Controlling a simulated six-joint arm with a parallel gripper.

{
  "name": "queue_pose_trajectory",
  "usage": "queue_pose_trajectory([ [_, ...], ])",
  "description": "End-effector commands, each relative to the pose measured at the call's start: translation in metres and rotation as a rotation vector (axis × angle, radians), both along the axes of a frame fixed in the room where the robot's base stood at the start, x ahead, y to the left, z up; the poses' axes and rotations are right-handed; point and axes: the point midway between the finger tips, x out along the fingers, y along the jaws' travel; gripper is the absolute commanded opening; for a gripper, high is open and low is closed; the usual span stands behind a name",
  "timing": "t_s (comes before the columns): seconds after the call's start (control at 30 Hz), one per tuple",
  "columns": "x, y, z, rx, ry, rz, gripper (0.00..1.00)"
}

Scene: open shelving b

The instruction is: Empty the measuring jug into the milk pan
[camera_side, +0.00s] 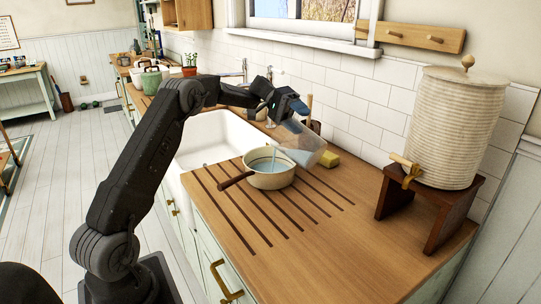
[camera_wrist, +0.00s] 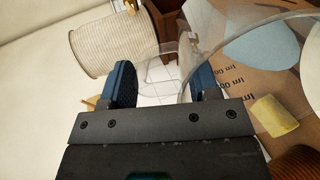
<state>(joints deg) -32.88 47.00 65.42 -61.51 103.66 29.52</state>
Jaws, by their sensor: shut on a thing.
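In the wrist view, the handle (camera_wrist: 168,65) passes between the two fingers, and pale blue liquid (camera_wrist: 258,45) shows inside the jug.
A yellow sponge (camera_side: 329,159) lies behind the jug near the tiled wall. A ribbed drinks crock (camera_side: 457,125) on a dark wooden stand (camera_side: 462,211) is at the right. The white sink (camera_side: 207,140) is left of the pan. The front counter (camera_side: 330,245) is clear.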

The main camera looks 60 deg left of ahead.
Motion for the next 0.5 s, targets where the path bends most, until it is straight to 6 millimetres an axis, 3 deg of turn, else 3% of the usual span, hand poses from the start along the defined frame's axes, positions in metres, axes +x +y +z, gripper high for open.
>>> queue_pose_trajectory([
  [0.5, -0.0016, 0.0053, 0.0040, -0.036, -0.014, 0.000, 0.01],
])
